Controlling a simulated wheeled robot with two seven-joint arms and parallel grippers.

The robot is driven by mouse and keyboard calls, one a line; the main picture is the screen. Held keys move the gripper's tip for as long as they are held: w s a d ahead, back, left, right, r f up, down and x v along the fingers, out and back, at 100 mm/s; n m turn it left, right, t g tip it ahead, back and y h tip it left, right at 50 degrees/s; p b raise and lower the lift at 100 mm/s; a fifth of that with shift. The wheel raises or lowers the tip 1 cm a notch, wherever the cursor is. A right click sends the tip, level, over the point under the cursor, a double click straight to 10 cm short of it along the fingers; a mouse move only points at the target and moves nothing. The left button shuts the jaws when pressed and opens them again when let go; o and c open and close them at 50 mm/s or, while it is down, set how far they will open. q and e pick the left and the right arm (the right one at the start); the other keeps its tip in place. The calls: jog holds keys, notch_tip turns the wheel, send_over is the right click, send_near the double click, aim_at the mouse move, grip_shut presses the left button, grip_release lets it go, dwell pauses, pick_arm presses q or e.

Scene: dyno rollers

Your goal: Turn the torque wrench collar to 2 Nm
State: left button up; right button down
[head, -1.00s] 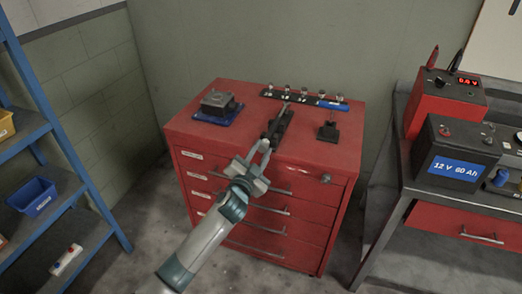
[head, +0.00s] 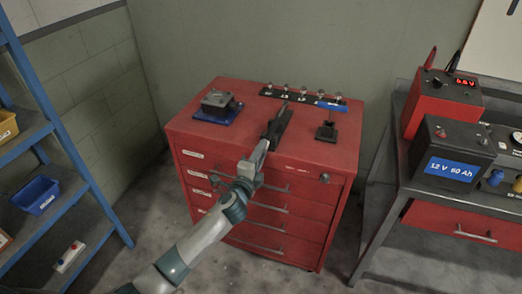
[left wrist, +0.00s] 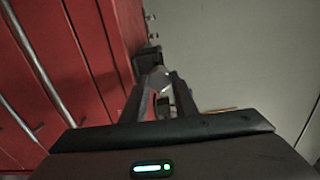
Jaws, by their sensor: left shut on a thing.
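The torque wrench (head: 276,124) lies in a dark holder on the red cabinet's top, its near end toward the front edge. My left gripper (head: 261,150) is at that near end, with its fingers closed around it. In the left wrist view, the gripper's two dark fingers (left wrist: 157,88) close from both sides on a light metallic collar (left wrist: 156,77). The collar's scale marks are too small to read, and the fingers hide part of it. My right gripper is not in view.
The red cabinet (head: 280,215) also carries a dark block on a blue mat (head: 220,112), a rack of several small pieces (head: 300,94) and a black stand (head: 327,132). A blue shelf (head: 80,170) stands left; a bench with a battery (head: 455,150) stands right.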

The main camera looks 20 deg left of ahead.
pick_arm(q)
jog(key=m+p, duration=0.2)
jog(key=m, duration=0.6)
jog(key=shift+f+m, duration=0.1)
jog(key=shift+m, duration=0.3)
jog(key=shift+p, duration=0.3)
jog(key=o, duration=1.1)
jog(key=shift+c, duration=0.2)
jog(key=shift+s, duration=0.15)
jog(key=s+b, duration=0.3)
jog(key=s, duration=1.4)
jog(key=shift+a+b, duration=0.35)
